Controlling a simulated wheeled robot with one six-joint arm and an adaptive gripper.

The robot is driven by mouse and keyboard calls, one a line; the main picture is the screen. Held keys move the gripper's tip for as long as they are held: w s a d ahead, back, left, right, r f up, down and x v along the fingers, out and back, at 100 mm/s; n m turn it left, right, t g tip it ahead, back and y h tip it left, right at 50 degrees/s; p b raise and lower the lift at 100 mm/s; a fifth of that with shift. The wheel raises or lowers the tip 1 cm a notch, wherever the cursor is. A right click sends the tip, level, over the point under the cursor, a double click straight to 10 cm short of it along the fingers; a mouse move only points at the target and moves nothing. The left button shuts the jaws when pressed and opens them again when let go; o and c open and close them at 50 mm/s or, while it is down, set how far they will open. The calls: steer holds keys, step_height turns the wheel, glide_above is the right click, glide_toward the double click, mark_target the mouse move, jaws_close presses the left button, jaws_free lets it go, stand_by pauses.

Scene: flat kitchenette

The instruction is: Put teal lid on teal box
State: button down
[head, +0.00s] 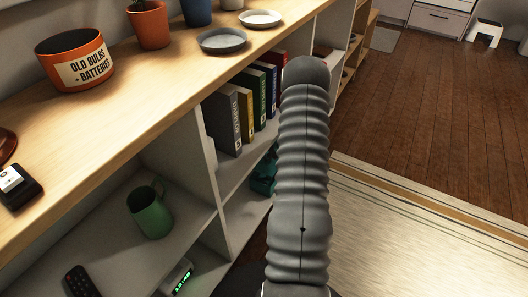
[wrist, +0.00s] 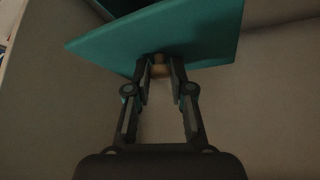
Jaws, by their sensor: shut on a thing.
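The teal lid (wrist: 195,35) fills the upper middle of the wrist view, tilted in the picture. My gripper (wrist: 160,72) is shut on the lid's small tan knob. A dark teal edge (wrist: 122,5) shows behind the lid at the top, perhaps the teal box; most of it is hidden. In the head view a teal thing (head: 263,176) shows in the lower shelf compartment, below the books and partly behind my arm. I cannot tell there whether it is the box or the lid. My gripper is hidden in the head view.
Upright books (head: 236,118) stand in the compartment above the teal thing. A green mug (head: 150,210) stands in the compartment to the left. The wooden shelf top (head: 150,110) holds an orange bin (head: 75,62), pots and dishes. A rug (head: 430,230) lies on the floor at right.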

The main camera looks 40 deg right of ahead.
mark_target(271, 163)
steer(key=shift+f, duration=0.3)
steer(key=shift+w+a+f, duration=0.1)
steer(key=shift+a+f, duration=0.2)
steer(key=shift+f, duration=0.25)
steer(key=shift+f+b, duration=0.55)
steer(key=shift+f, duration=0.15)
steer(key=shift+w+f+b, duration=0.1)
steer(key=shift+f+b, duration=0.5)
steer(key=shift+f, duration=0.6)
steer(key=shift+p, duration=0.3)
steer(key=shift+f, duration=0.65)
steer(key=c, duration=0.9)
jaws_free()
steer(key=shift+c, duration=0.2)
